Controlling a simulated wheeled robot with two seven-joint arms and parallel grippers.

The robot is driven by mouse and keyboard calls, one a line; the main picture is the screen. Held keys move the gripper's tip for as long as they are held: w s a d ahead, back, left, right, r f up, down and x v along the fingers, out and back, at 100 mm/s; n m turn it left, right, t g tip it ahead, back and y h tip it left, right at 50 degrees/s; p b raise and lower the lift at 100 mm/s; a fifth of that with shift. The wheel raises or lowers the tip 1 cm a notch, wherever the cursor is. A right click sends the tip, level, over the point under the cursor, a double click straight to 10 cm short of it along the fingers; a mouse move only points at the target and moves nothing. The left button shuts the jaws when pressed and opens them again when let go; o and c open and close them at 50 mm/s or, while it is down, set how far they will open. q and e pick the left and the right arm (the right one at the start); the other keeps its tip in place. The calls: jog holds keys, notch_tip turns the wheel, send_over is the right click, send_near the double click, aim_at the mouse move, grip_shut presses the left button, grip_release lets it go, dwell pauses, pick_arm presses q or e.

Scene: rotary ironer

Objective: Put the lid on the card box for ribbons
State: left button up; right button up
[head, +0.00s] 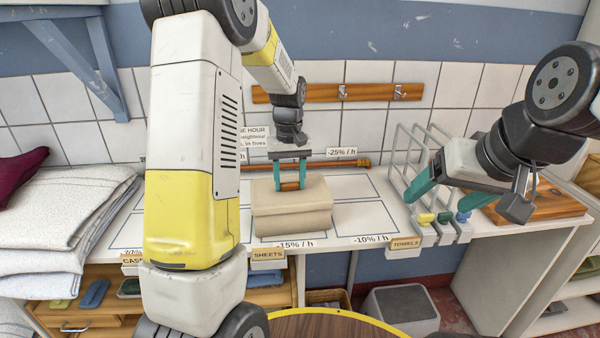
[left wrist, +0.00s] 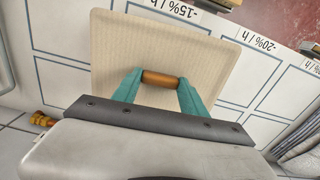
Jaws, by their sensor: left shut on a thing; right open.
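A beige card box (head: 292,222) stands on the worktop, with a flat beige lid (head: 315,190) at its top. The lid fills much of the left wrist view (left wrist: 160,45). My left gripper (head: 290,184) points down and is shut on the lid's brown wooden handle (left wrist: 160,78), a teal finger at each end. In the head view the lid lies over the box's top; whether it is fully seated I cannot tell. The box's inside is hidden. My right gripper (head: 449,196) is open and empty, to the right of the box near the wire rack.
The worktop (head: 365,215) has marked rectangles and is free just right of the box. Folded towels (head: 55,215) are stacked at the left. A wire rack (head: 408,160) and a wooden board (head: 545,205) are at the right. A copper-coloured rod (head: 335,163) lies behind the box.

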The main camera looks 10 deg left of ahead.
pick_arm(q)
jog(key=o, duration=1.9)
jog(key=shift+o, duration=0.2)
jog(key=shift+r, duration=3.5)
jog(key=shift+c, duration=0.4)
grip_shut()
jog(key=shift+f, duration=0.1)
